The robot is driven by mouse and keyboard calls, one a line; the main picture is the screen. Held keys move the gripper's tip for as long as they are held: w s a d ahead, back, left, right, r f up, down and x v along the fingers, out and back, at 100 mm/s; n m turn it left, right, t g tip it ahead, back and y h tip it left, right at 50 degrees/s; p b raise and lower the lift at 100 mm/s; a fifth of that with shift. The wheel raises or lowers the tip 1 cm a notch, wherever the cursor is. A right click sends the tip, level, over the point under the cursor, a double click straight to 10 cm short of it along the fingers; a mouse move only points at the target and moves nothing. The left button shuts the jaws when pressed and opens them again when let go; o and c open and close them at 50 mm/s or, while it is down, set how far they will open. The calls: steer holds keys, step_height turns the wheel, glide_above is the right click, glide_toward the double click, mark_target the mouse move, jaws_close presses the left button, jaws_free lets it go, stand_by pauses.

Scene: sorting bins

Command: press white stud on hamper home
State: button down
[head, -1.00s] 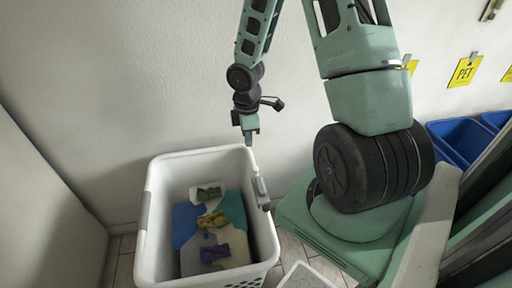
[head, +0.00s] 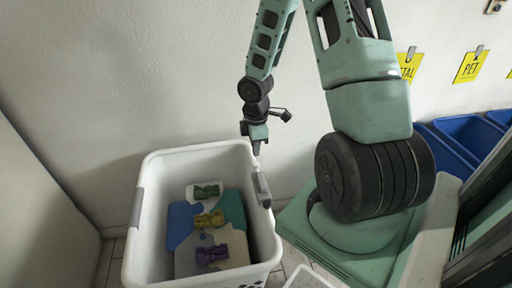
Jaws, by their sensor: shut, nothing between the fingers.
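The hamper (head: 152,256) is a white, open-topped plastic basket standing on the floor at the lower left of the head view. A grey handle piece (head: 263,190) sits on its right rim and another grey piece (head: 137,207) on its left. I cannot make out the white stud against the white hamper. My gripper (head: 257,150) is shut and empty, pointing down at the hamper's back right rim corner, close above or beside it. I cannot tell whether it touches.
Inside the hamper are folded cloths and a green (head: 206,191), a yellow (head: 208,219) and a purple (head: 211,254) item. Blue bins (head: 468,134) stand at the right under yellow signs (head: 472,66). A white wall is behind; a panel (head: 40,220) stands at left.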

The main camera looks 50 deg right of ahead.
mark_target(256, 163)
stand_by(0.3)
steer(key=shift+f+b, duration=1.85)
steer(key=shift+f, duration=0.65)
step_height(256, 163, up, 7)
steer(key=p, duration=0.7)
steer(key=shift+r+p, duration=0.15)
steer(key=shift+p, duration=0.25)
